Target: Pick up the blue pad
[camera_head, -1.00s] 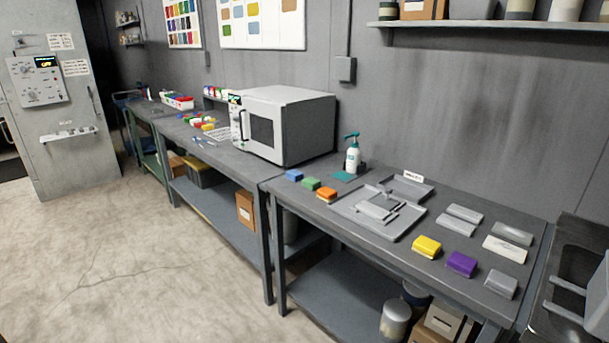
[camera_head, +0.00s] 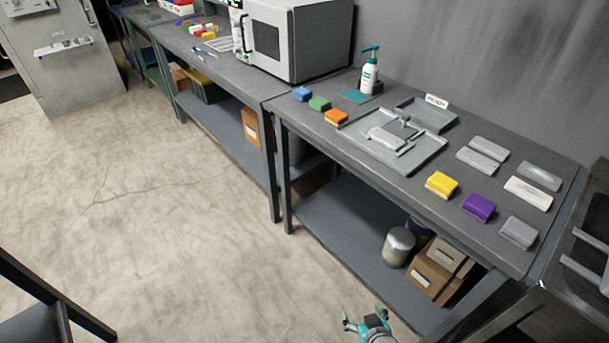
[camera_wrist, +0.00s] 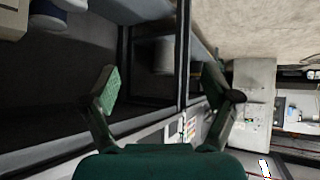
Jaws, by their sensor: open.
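The blue pad (camera_head: 302,94) lies on the grey table near its left end, left of a green pad (camera_head: 320,104) and an orange pad (camera_head: 336,117). My gripper (camera_head: 365,318) is low in front of the table, at the bottom of the head view, well apart from the blue pad. In the wrist view my gripper (camera_wrist: 172,95) has its two fingers spread wide with nothing between them. I cannot make out the blue pad in the wrist view.
A grey tray fixture (camera_head: 392,140) fills the table's middle. Yellow (camera_head: 441,185), purple (camera_head: 478,207) and grey (camera_head: 518,232) pads lie along its front right. A pump bottle (camera_head: 369,75) and a microwave (camera_head: 290,40) stand near the blue pad. A shelf (camera_head: 345,235) holds boxes below.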

